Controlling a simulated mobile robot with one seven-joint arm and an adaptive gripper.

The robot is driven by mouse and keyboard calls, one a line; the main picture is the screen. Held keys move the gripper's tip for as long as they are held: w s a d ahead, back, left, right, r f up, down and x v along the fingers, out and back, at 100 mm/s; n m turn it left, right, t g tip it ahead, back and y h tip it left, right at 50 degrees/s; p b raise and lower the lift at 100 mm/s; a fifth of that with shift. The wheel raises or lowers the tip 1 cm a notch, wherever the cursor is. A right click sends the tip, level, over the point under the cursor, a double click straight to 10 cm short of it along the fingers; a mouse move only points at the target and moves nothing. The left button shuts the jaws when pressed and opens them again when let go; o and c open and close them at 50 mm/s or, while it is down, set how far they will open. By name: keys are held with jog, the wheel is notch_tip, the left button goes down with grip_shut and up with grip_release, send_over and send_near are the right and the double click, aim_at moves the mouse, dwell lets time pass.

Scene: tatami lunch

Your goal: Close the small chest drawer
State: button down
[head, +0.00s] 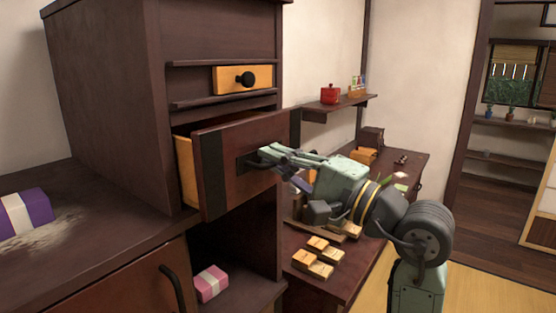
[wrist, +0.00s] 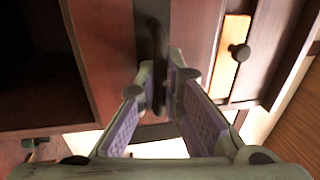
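A chest drawer with a dark reddish-brown front (head: 222,172) stands pulled out of the tall dark cabinet (head: 120,90). Its light wooden side (head: 186,172) shows behind the front. A dark upright handle (wrist: 154,45) is on the front, mostly hidden by my gripper in the head view. My gripper (head: 266,154) is at this handle. In the wrist view its two fingers (wrist: 163,82) converge closely on either side of the handle and look shut on it. A smaller drawer with an orange front and black knob (head: 245,79) sits above, looking flush in the cabinet.
A purple box (head: 22,214) lies on the counter at left and a pink box (head: 210,283) in the open space below the drawer. Wooden blocks (head: 318,257) lie on the low table at right. A red pot (head: 330,94) stands on the wall shelf.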

aim_at(256, 155)
dwell(0.7)
jog(key=a, duration=0.1)
jog(key=w+a+b, duration=0.1)
jog(key=w+a, duration=0.1)
jog(key=shift+w+a+f+b, duration=0.15)
jog(key=shift+w+a+b, duration=0.15)
jog(key=shift+b, duration=0.1)
jog(key=shift+r, duration=0.2)
jog(key=c, duration=2)
grip_release()
jog(key=shift+a, duration=0.1)
jog(key=shift+f, duration=0.1)
jog(key=v, duration=1.2)
